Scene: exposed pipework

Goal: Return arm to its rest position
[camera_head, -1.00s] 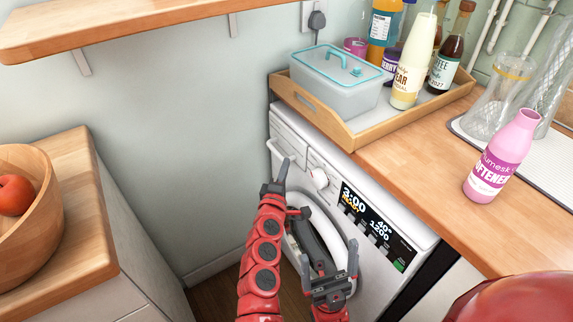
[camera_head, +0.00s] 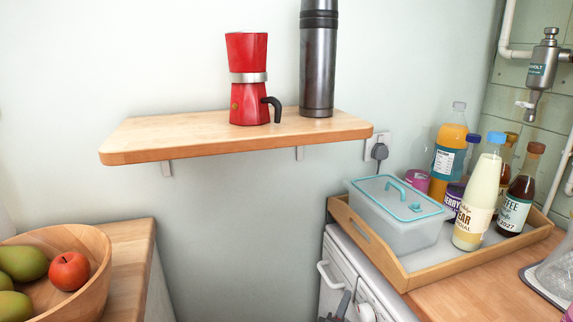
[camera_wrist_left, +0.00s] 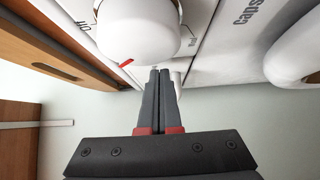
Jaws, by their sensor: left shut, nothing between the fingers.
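My left gripper shows only as a dark grey tip (camera_head: 342,306) at the bottom edge of the head view, in front of the white washing machine (camera_head: 336,262). In the left wrist view its two dark fingers (camera_wrist_left: 160,74) are together and empty. They point toward a white round knob (camera_wrist_left: 138,32) with a red mark on the machine's front; I cannot tell whether they touch it. Most of my left arm is out of the head view. My right gripper is not in view.
A wooden shelf (camera_head: 220,137) holds a red moka pot (camera_head: 248,80) and a steel flask (camera_head: 318,65). A wooden tray (camera_head: 440,278) with a lidded box (camera_head: 396,212) and bottles stands on the counter. A fruit bowl (camera_head: 85,285) is at left.

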